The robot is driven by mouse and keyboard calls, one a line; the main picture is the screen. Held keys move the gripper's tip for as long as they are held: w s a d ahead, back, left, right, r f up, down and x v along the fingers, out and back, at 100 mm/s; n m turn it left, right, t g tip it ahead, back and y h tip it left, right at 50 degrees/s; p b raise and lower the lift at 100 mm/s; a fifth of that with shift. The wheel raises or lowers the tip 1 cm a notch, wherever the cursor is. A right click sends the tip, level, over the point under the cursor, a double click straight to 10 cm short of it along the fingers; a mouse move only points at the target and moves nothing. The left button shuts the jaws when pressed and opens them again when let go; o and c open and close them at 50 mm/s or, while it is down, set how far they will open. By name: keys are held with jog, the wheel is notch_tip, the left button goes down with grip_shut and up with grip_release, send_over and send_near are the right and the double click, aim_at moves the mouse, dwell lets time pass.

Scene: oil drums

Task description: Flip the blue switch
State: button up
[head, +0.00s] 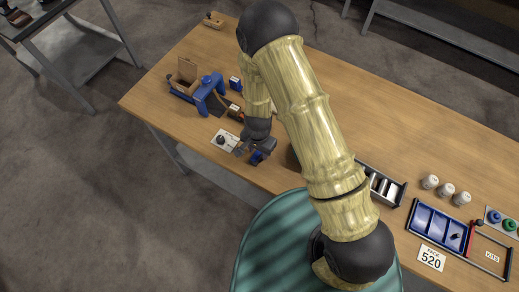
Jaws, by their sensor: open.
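My gripper (241,148) is low over the front edge of the wooden table, left of the middle, with its fingers pointing left and apart. A small blue thing (257,158), perhaps the blue switch, shows right beside the gripper; the gripper and wrist partly hide it. I cannot tell whether they touch, or which way a switch lever lies. A white plate with a dark round knob (222,140) lies just left of the fingertips. Another small blue block (235,84) stands further back.
A blue machine (210,94) with an open cardboard box stands at the left end of the table (345,100). The table's back middle is clear.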

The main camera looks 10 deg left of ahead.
grip_shut()
jog(key=shift+d, duration=0.15)
jog(key=shift+t, duration=0.4)
jog(key=shift+s+a+r+t+h+b, duration=0.1)
jog(key=shift+s+a+t+h+b, duration=0.15)
jog(key=shift+t, duration=0.35)
jog(key=shift+s+f+t+h+b, duration=0.1)
jog(key=shift+t+h, duration=0.25)
jog(key=shift+t, duration=0.25)
jog(key=shift+s+a+r+t+h+b, duration=0.1)
jog(key=shift+s+a+t+h+b, duration=0.15)
jog(key=shift+t, duration=0.35)
jog(key=shift+w+d+t+h, duration=0.1)
jog(key=shift+t+h, duration=0.15)
jog(key=shift+t, duration=0.15)
